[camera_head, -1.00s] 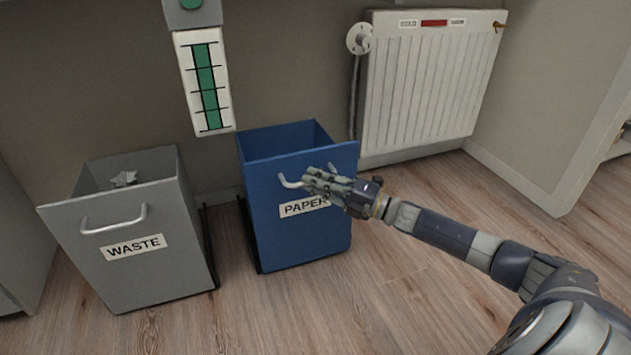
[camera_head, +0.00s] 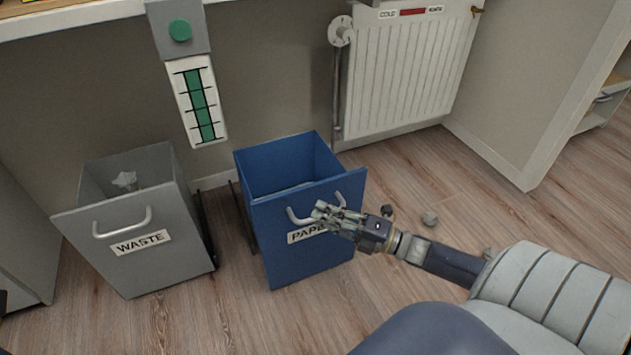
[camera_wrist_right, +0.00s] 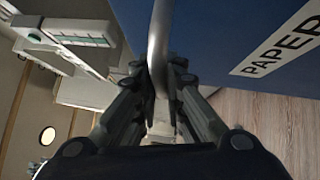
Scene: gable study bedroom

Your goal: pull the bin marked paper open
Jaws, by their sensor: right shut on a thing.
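The blue bin marked PAPER (camera_head: 312,258) stands out from the wall on dark rails, with its open top showing some pale content inside. Its metal bar handle (camera_head: 295,216) is on the front face above the label. My right gripper (camera_head: 325,211) is shut on this handle; in the right wrist view the handle bar (camera_wrist_right: 158,45) runs between the two fingers (camera_wrist_right: 160,85). The PAPER label (camera_wrist_right: 284,40) shows there beside the fingers, and is partly covered by my gripper in the head view. My left gripper is not in view.
A grey bin marked WASTE (camera_head: 150,255) stands open to the left, with crumpled paper (camera_head: 125,180) in it. A white radiator (camera_head: 405,75) is on the back wall.

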